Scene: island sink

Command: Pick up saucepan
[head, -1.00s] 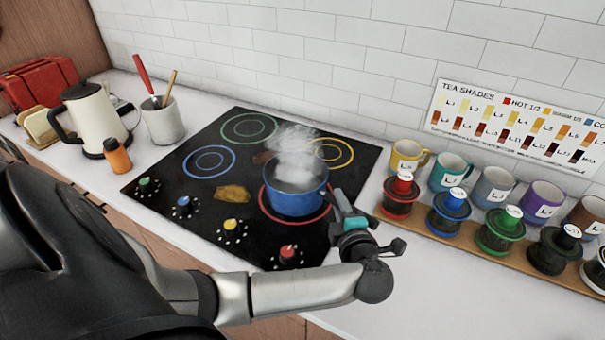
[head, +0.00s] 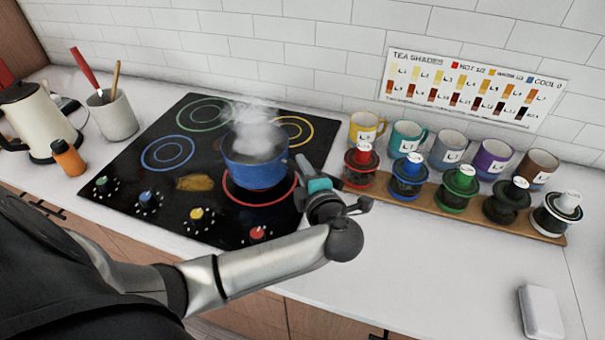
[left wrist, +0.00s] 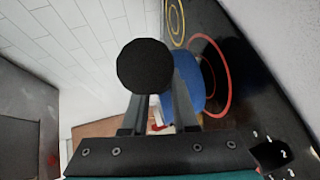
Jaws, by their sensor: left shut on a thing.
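The blue saucepan (head: 255,172) is steaming above the red-ringed burner (head: 232,197) on the black cooktop. It appears raised slightly off the glass and roughly level. My left gripper (head: 306,168) is at its right side and shut on its handle, which my fingers mostly hide in the head view. In the left wrist view a round black end, apparently the handle's (left wrist: 145,66), sits between the fingers (left wrist: 160,98), with the blue pan wall (left wrist: 190,92) behind. My right gripper is not in view.
Right of the cooktop, a wooden board (head: 430,200) holds several lidded tea vessels, with mugs (head: 448,149) behind. A kettle (head: 38,120), an orange bottle (head: 68,158) and a utensil crock (head: 113,116) stand at left. The front right counter is mostly clear, except a white block (head: 540,312).

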